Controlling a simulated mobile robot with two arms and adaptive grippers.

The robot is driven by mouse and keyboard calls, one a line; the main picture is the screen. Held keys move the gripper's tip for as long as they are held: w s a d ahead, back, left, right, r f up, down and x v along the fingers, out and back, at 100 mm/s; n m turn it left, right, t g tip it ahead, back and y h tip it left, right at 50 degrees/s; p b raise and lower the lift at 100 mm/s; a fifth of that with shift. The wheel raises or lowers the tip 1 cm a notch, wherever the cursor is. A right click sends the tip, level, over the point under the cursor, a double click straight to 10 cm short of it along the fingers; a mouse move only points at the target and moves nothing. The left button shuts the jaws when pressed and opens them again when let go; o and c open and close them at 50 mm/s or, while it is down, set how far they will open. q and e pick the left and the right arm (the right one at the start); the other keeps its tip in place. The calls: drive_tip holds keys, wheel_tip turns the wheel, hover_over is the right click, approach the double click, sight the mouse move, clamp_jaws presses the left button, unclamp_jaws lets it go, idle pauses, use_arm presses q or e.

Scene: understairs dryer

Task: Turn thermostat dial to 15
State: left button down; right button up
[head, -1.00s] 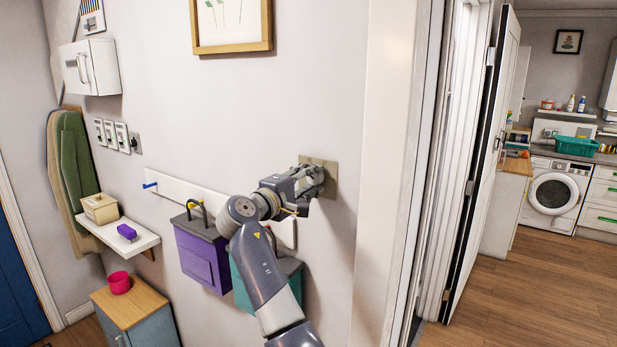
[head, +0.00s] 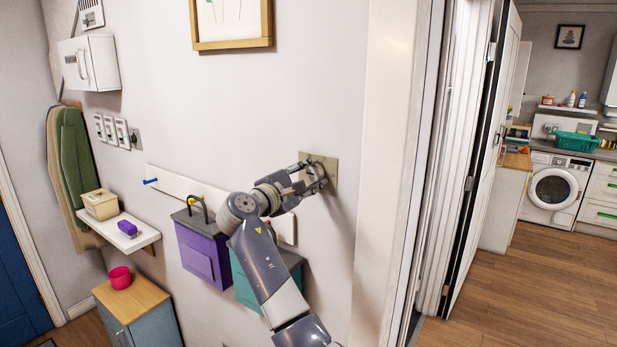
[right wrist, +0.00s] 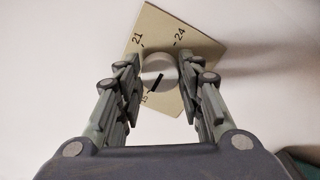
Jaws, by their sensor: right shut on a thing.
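The thermostat is a beige square plate (head: 331,166) on the pale wall, left of the door frame. In the right wrist view its round pale dial (right wrist: 160,70) sits between my fingers, with 21 and 24 printed above it. A dark pointer line on the dial slants down and left, toward a small label that looks like 15 but is partly hard to read. My right gripper (head: 318,178) is shut on the dial, one finger on each side. It also shows in the right wrist view (right wrist: 160,82). My left gripper is not in view.
Below my right arm, a purple box (head: 203,255) and a teal box (head: 245,287) hang by a white wall rail (head: 180,184). A picture frame (head: 231,43) hangs above. The door frame (head: 385,170) stands close to the thermostat's right.

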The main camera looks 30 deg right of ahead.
drive_tip(key=shift+d+r, duration=0.1)
drive_tip(key=shift+r, duration=0.3)
drive_tip(key=o, duration=1.1)
drive_tip(key=shift+c, duration=0.2)
drive_tip(key=shift+d+f, duration=0.15)
drive_tip(key=shift+f, duration=0.15)
drive_tip(key=shift+a, duration=0.45)
drive_tip(key=v, duration=1.1)
drive_tip(key=shift+s, duration=0.15)
drive_tip(key=shift+f, duration=0.1)
